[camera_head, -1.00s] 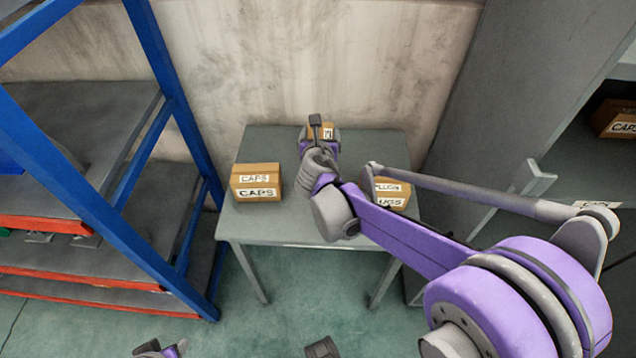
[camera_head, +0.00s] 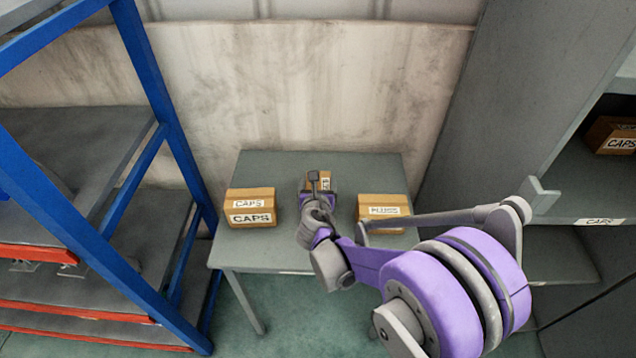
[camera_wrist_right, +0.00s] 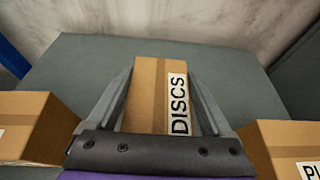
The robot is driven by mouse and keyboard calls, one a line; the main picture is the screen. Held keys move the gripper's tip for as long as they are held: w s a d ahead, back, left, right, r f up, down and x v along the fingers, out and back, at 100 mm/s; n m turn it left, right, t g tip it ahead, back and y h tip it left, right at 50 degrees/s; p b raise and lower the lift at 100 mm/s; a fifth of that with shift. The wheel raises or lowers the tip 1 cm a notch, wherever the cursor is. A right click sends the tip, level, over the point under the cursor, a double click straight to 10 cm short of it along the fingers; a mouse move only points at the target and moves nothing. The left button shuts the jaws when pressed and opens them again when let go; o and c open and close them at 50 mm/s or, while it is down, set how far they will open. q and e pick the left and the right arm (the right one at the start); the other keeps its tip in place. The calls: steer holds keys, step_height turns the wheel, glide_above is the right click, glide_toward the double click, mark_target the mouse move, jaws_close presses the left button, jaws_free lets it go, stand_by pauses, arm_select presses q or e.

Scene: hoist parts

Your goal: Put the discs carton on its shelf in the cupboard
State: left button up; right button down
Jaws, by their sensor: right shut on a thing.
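The discs carton (camera_head: 320,178) is a brown box with a white DISCS label, over the grey table between two other cartons. It also shows in the right wrist view (camera_wrist_right: 148,95), upright between the two fingers. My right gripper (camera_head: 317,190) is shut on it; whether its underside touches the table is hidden. The grey cupboard (camera_head: 465,95) stands at the right with its front side open. A caps carton (camera_head: 607,135) is on one of its shelves, and a shelf edge below bears a CAPS label (camera_head: 600,221). No DISCS shelf label is visible. My left gripper is out of view.
On the table (camera_head: 290,250), a caps carton (camera_head: 250,205) stands left of the held carton and a plugs carton (camera_head: 383,208) right of it. A blue rack (camera_head: 165,120) with grey shelves stands at the left. A handle-like piece (camera_head: 540,193) juts from the cupboard's edge.

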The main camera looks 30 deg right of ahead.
steer(key=shift+f, duration=0.1)
steer(key=shift+c, duration=1)
jaws_free()
steer(key=shift+f, duration=0.15)
steer(key=shift+o, duration=1)
